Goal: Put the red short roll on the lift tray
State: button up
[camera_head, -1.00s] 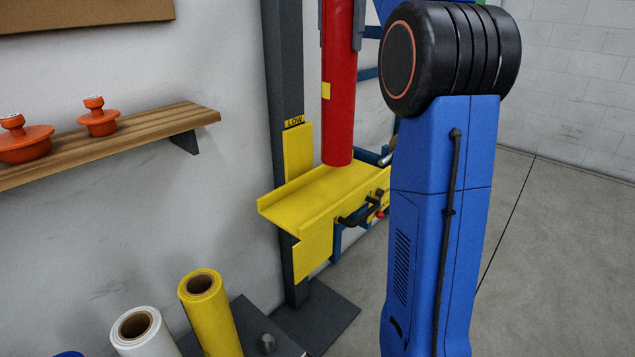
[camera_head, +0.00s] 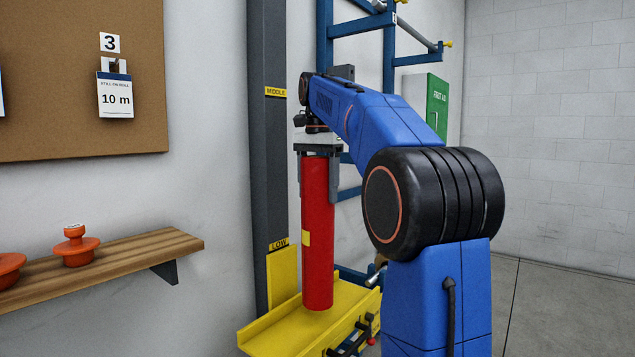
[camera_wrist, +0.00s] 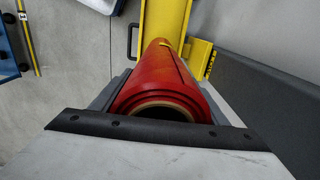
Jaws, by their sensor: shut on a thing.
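The red short roll (camera_head: 317,240) stands upright in my gripper (camera_head: 319,190), with a yellow label on its side. My gripper is shut around its upper end, one finger on each side. The yellow lift tray (camera_head: 262,336) is under the roll, at the LOW mark of the dark post. The roll's lower end overlaps the tray in the head view; I cannot tell whether it touches. In the wrist view the roll (camera_wrist: 165,80) shows its hollow cardboard core, and the yellow tray (camera_wrist: 163,15) lies beyond it.
A wooden shelf (camera_head: 130,258) with orange knobbed objects (camera_head: 75,248) is on the left wall. The dark post (camera_head: 268,150) rises behind the tray. A blue rack (camera_head: 390,45) and green first-aid box (camera_head: 437,108) are behind my arm. Grey floor is open at right.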

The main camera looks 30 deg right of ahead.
jog(key=shift+f, duration=1.95)
jog(key=o, duration=2.1)
jog(key=shift+r, duration=3.85)
